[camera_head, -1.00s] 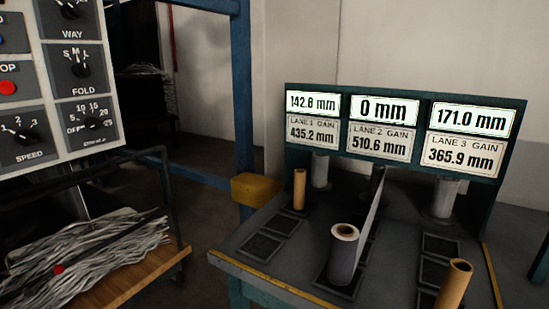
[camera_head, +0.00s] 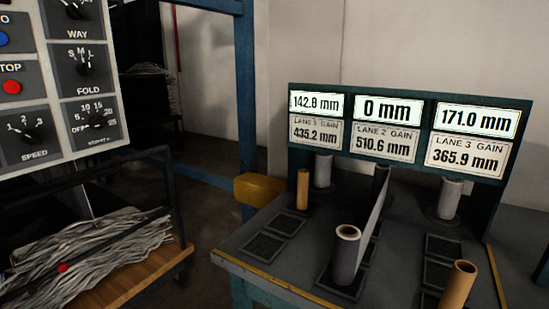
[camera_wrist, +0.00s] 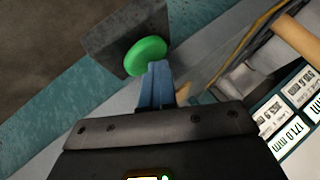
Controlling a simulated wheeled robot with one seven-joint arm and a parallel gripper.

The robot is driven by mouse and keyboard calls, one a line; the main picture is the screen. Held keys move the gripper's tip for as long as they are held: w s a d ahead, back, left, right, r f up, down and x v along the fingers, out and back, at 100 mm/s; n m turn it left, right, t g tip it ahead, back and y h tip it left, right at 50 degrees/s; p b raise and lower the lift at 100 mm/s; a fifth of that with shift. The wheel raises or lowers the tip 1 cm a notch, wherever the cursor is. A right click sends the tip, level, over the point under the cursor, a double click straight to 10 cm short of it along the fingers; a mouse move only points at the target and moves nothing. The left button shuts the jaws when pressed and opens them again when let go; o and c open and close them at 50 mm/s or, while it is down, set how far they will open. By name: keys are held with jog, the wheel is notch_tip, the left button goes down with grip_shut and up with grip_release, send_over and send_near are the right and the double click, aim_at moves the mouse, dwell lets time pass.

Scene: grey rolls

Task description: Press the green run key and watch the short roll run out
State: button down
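The green run key (camera_wrist: 147,56) is a round button on a dark grey box (camera_wrist: 122,30) in the wrist view. My gripper (camera_wrist: 157,68) is shut and empty, its blue fingers together. Their tips overlap the key's lower right edge in the picture; I cannot tell whether they touch it. In the head view the key and gripper are out of sight. A grey roll (camera_head: 346,258) stands in lane 2, its web (camera_head: 371,222) stretched to the back. Grey rolls stand at the back of lane 1 (camera_head: 323,171) and lane 3 (camera_head: 450,198).
The display board (camera_head: 410,132) reads 142.8 mm, 0 mm and 171.0 mm, above gains 435.2, 510.6 and 365.9 mm. A control panel (camera_head: 60,85) with dials and a red stop button (camera_head: 12,87) stands left. Below it a wooden cart (camera_head: 130,281) holds grey strips (camera_head: 95,245).

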jog(key=shift+s+a+f, duration=0.1)
jog(key=shift+f, duration=0.75)
jog(key=shift+s+r+p, duration=0.1)
jog(key=shift+r+p, duration=0.1)
jog(key=shift+p, duration=0.2)
jog(key=shift+r+p, duration=0.55)
jog(key=shift+p, duration=0.05)
notch_tip(320, 180, up, 6)
jog(key=p, duration=0.5)
jog(key=shift+f, duration=0.25)
